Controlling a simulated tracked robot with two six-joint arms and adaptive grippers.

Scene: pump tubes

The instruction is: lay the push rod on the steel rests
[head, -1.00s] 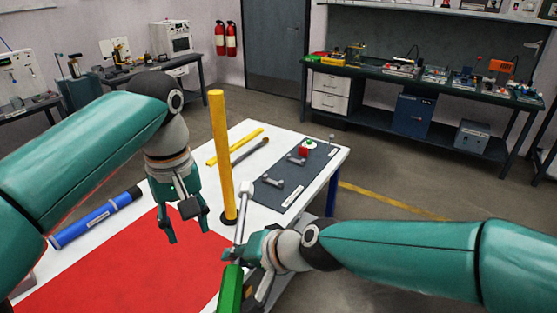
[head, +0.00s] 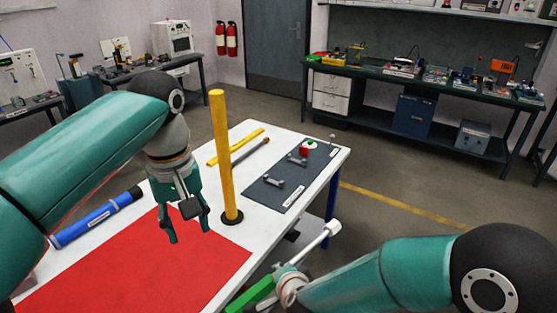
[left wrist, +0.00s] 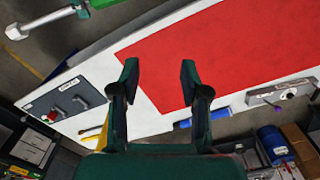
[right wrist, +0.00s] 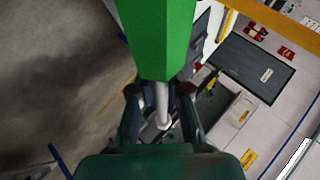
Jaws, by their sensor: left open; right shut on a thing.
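The push rod has a green grip (head: 250,296), a thin steel shaft (head: 308,246) and a pale, wider head. My right gripper (head: 286,277) is shut on it and holds it tilted, off the table's near right side. In the right wrist view the green grip (right wrist: 155,40) fills the top middle, the shaft (right wrist: 162,104) between the fingers. Two grey steel rests (head: 274,182) (head: 297,160) stand on a dark mat (head: 264,196) at the table's right; they also show in the left wrist view (left wrist: 62,111). My left gripper (head: 188,226) is open and empty above the red mat's far edge.
A yellow post (head: 221,150) stands upright between my left gripper and the dark mat. A yellow bar (head: 236,146) and a thin dark rod (head: 250,151) lie behind it. A blue tube (head: 97,218) lies at left. The red mat (head: 140,265) is clear.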

